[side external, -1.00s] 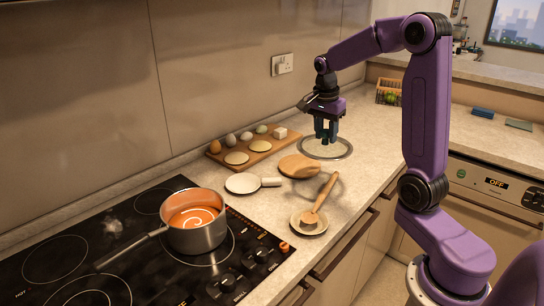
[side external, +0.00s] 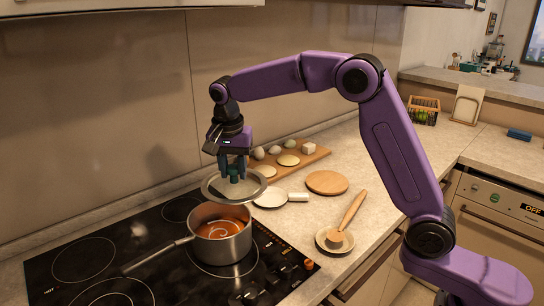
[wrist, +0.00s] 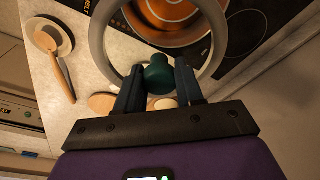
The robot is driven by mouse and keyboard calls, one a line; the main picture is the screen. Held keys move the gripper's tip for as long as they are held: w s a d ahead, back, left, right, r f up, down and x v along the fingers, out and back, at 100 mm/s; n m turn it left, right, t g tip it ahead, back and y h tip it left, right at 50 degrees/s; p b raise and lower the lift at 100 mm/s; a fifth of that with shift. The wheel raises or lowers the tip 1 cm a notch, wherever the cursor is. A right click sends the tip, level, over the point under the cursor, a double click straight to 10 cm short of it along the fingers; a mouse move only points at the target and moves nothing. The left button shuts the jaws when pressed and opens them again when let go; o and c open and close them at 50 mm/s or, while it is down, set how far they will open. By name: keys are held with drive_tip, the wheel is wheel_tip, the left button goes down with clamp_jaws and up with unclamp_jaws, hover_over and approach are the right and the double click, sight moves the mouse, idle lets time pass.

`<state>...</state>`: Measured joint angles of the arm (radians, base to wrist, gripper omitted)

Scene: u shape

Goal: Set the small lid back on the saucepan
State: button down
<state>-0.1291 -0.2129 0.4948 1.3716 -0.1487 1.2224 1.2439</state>
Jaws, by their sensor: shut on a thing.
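The saucepan (side external: 222,246) stands on the black cooktop with orange soup in it, its handle pointing to the lower left. My gripper (side external: 235,178) is shut on the dark green knob of the small lid (side external: 258,188), a glass lid with a grey rim. The lid hangs above the saucepan, toward its back right, and appears apart from the pan's rim. In the wrist view the green knob (wrist: 160,76) sits between my fingers. The lid's ring (wrist: 98,42) frames part of the soup (wrist: 168,12) in the pan beyond.
A white spoon rest (side external: 271,198), a round wooden board (side external: 327,182) and a small dish (side external: 322,243) with a wooden spoon lie on the counter to the right. A wooden board with eggs (side external: 318,156) lies behind. Cooktop knobs (side external: 286,272) are at the front right.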

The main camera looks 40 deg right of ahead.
sight(216, 191)
drive_tip(key=shift+n, duration=0.5)
drive_tip(key=a, duration=0.5)
drive_tip(key=shift+s+a+f, duration=0.1)
drive_tip(key=shift+a, duration=0.1)
drive_tip(key=shift+f, duration=2.2)
drive_tip(key=shift+f, duration=0.8)
drive_tip(key=shift+f, duration=0.25)
drive_tip(key=shift+f, duration=0.2)
drive_tip(key=shift+c, duration=0.8)
unclamp_jaws()
drive_tip(key=shift+r, duration=4)
